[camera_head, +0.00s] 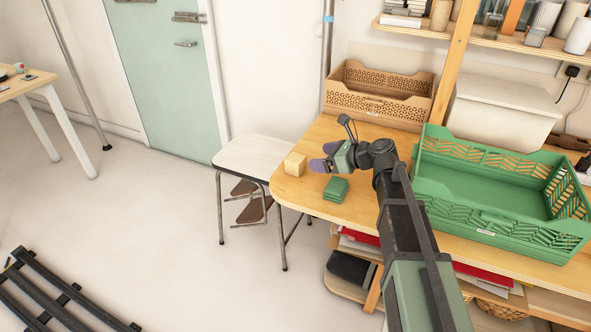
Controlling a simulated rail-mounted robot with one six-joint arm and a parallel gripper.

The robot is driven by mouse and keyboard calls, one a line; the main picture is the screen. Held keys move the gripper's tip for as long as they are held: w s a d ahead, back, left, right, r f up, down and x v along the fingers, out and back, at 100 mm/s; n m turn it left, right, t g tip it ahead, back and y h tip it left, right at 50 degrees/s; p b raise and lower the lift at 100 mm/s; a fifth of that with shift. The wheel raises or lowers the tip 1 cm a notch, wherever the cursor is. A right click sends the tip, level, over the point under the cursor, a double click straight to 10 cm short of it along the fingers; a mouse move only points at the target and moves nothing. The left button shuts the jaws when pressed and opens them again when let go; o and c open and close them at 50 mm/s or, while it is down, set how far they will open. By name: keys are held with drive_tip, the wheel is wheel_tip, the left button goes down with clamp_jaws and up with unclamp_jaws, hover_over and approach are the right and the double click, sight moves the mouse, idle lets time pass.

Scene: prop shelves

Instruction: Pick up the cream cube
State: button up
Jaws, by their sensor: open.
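The cream cube (295,164) sits on the wooden table (305,199) near its left edge, in the head view. My gripper (318,157) is just to the right of the cube, with its purple-tipped fingers pointing left towards it. The jaws are open with nothing visible between them. A small gap shows between the fingertips and the cube in the picture; their difference in height is hard to tell.
A stacked green item (336,189) lies just below my gripper. A green crate (490,228) stands at the right, and a brown perforated crate (380,95) and white bin (500,110) at the back. A stool (245,158) adjoins the table's left edge.

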sight(298, 159)
drive_tip(key=b+x, duration=0.1)
drive_tip(key=x, duration=0.4)
drive_tip(key=shift+d, duration=0.1)
drive_tip(key=b+x, duration=0.2)
drive_tip(key=x, duration=0.3)
drive_tip(key=shift+d+f+b, duration=0.1)
drive_tip(key=shift+f+b, duration=0.1)
drive_tip(key=shift+b, duration=0.1)
drive_tip(key=shift+r, duration=0.1)
drive_tip(key=shift+c, duration=0.3)
drive_tip(key=c, duration=1)
